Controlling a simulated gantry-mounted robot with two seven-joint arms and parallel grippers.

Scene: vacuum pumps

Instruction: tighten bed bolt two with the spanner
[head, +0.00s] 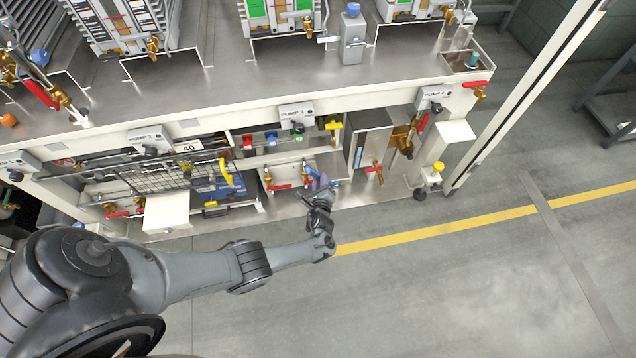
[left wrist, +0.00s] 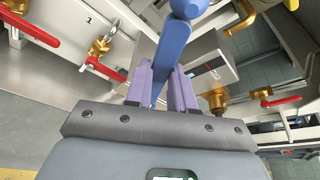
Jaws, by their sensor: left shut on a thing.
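My left gripper (head: 319,183) is in front of the bench's lower shelf, near its middle. In the left wrist view its purple fingers (left wrist: 167,85) are shut on a blue bar with a rounded end (left wrist: 181,45), which looks like the spanner. The bar points away from the gripper. In the head view only a small bit of blue (head: 335,184) shows beyond the fingers. The jaw of the spanner cannot be made out. I cannot pick out bed bolt two in either view. My right gripper is not in view.
Behind the gripper, a pale panel (left wrist: 110,22) marked 1 carries a brass valve (left wrist: 103,46) and red levers. A steel box (head: 368,143) stands to its right. A wire basket (head: 155,177) and blue machine (head: 222,187) are left. The floor in front (head: 450,270) is clear.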

